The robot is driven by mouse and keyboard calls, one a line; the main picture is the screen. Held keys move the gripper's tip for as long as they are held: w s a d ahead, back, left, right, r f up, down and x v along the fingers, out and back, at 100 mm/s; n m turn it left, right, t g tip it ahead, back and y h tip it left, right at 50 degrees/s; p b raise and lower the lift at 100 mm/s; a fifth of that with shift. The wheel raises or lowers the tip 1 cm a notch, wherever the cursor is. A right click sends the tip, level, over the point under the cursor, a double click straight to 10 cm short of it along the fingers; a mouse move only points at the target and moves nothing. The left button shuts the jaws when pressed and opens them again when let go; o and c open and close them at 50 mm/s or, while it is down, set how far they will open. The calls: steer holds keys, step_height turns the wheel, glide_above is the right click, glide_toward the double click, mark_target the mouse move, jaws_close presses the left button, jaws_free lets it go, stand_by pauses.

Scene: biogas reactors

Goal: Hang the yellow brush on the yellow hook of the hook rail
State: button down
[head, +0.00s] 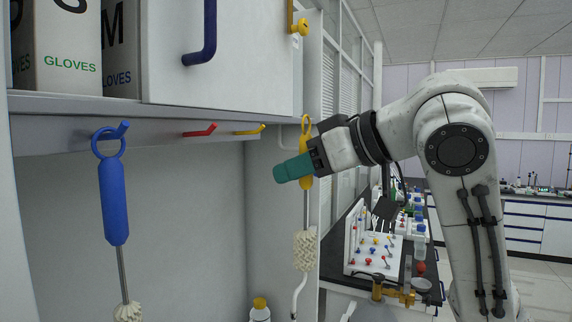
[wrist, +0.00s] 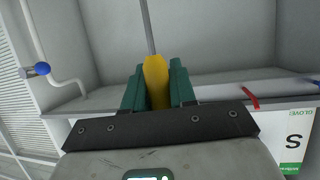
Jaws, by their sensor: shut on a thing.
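The yellow brush (head: 306,183) hangs upright from my gripper (head: 290,170), ring at top and white bristles below. The green fingers are shut on its yellow handle, which also shows between the fingers in the wrist view (wrist: 157,78). The yellow hook (head: 249,131) is at the right end of the hook rail (head: 165,133), under the cabinet, and is empty. The brush's ring is right of this hook at about the same height in the head view, with a visible gap between them. In the wrist view I cannot make out the yellow hook or the ring.
A blue brush (head: 113,200) hangs on the blue hook (head: 123,130) at left. The red hook (head: 200,131) between is empty. The cabinet (head: 225,75) with its blue handle is above the rail. A yellow-capped bottle (head: 260,309) stands below. A bench (head: 340,230) lies behind.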

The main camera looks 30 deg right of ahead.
steer(key=w+a+f, duration=0.1)
steer(key=w+a, duration=0.5)
steer(key=w, duration=0.2)
steer(key=shift+f, duration=0.3)
stand_by(1.1)
stand_by(0.5)
steer(key=c, duration=0.8)
jaws_free()
steer(key=shift+c, duration=0.2)
steer(key=b+v, duration=0.3)
steer(key=v, duration=0.8)
steer(key=shift+d+f, duration=0.1)
